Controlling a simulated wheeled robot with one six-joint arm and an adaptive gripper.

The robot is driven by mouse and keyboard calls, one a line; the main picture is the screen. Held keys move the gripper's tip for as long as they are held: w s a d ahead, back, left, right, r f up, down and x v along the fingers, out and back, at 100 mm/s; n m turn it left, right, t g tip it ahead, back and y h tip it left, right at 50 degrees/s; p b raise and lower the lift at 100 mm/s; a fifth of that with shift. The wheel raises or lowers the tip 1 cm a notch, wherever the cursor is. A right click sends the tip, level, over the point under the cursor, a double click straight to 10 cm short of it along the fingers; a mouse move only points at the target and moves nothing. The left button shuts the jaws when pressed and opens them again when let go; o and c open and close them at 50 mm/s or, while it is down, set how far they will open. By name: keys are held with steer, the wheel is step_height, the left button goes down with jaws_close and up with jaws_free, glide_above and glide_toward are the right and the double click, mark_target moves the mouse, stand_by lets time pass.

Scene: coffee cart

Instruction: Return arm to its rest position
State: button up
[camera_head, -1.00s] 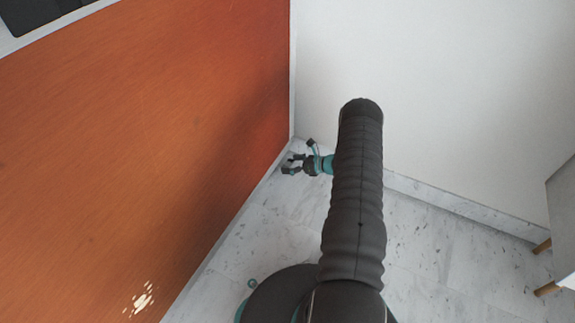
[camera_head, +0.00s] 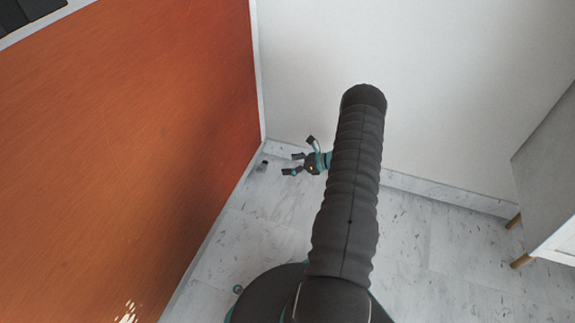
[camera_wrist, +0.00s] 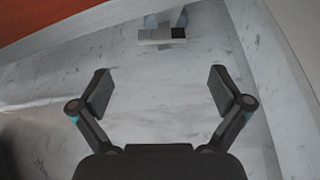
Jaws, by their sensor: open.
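My gripper (camera_head: 292,164) is open and empty, low over the marble floor near the corner of the orange panel and the white wall. Its two spread fingers (camera_wrist: 160,92) show in the wrist view with only floor between them. My dark ribbed arm crosses the middle of the head view and hides part of the wrist behind it.
The orange panel (camera_head: 110,150) stands on the left and the white wall (camera_head: 440,80) behind. A grey cabinet (camera_head: 548,180) on wooden legs stands at the right. A small grey object (camera_head: 262,166) lies by the corner; a pale object (camera_wrist: 160,34) stands ahead in the wrist view.

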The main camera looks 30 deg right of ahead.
stand_by(0.3)
steer(key=s+a+n+g+y, duration=0.1)
steer(key=s+a+n+g, duration=0.5)
steer(key=s+n, duration=0.3)
steer(key=s+a+r+n+h+p, duration=0.3)
steer(key=s+a+r+n, duration=0.3)
steer(key=r, duration=1.2)
steer(key=s+a+r+n+t+h+p, duration=0.1)
steer(key=s+a+r+n+h+p, duration=0.2)
steer(key=r, duration=1.5)
steer(key=s+a+r+n+h+p, duration=0.3)
steer(key=s+a+r+n, duration=0.8)
steer(key=r, duration=0.7)
steer(key=shift+s+a+r+n+t+h, duration=0.25)
steer(key=shift+s+r+n+t+h, duration=0.15)
steer(key=shift+s+n+h, duration=0.3)
steer(key=shift+c, duration=0.2)
